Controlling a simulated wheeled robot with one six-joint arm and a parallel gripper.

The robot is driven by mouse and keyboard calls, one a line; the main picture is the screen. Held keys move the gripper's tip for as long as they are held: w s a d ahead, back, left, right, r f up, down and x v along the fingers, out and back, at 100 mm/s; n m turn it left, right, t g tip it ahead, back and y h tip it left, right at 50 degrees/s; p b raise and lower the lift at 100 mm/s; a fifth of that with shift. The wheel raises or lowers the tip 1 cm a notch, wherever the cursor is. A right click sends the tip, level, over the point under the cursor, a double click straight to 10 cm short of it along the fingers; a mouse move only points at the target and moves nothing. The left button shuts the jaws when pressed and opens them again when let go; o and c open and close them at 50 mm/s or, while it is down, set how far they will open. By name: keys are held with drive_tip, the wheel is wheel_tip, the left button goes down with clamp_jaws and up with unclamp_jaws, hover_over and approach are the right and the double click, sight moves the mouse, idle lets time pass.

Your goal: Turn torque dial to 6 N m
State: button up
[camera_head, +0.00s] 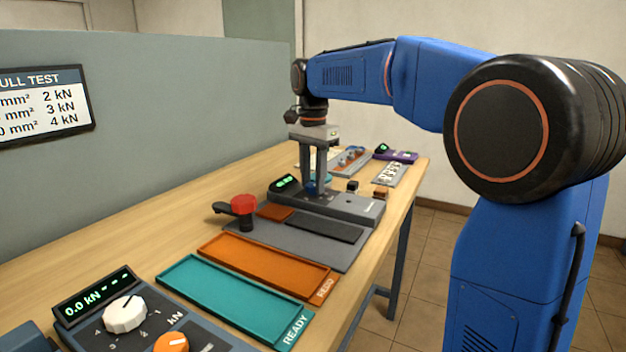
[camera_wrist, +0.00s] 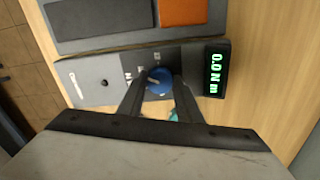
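The torque dial (camera_wrist: 159,82) is a blue round knob with a pale pointer mark, on a grey torque unit (camera_wrist: 98,84). The unit's green display (camera_wrist: 215,74) reads 0.0 N m. My gripper (camera_wrist: 160,88) points down at the dial, with one finger on each side of it. The fingertips are very close to the knob; I cannot tell whether they press on it. In the head view my gripper (camera_head: 315,178) stands over the torque unit (camera_head: 350,207), and a bit of the blue dial (camera_head: 311,188) shows at the fingertips. My fingers hide part of the dial's scale.
Nearer on the bench are a red-topped lever (camera_head: 243,205), an orange tray (camera_head: 262,262), a teal tray (camera_head: 225,292) and a kN unit with a white dial (camera_head: 125,314). Other panels (camera_head: 391,172) stand beyond. A grey partition (camera_head: 190,105) runs along the left.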

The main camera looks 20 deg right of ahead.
drive_tip(key=shift+n, duration=0.4)
drive_tip(key=n, duration=1.2)
drive_tip(key=shift+d+n, duration=0.1)
drive_tip(key=shift+n, duration=0.3)
drive_tip(key=n, duration=1)
drive_tip(key=shift+n, duration=0.3)
drive_tip(key=o, duration=1)
drive_tip(key=shift+o, duration=0.2)
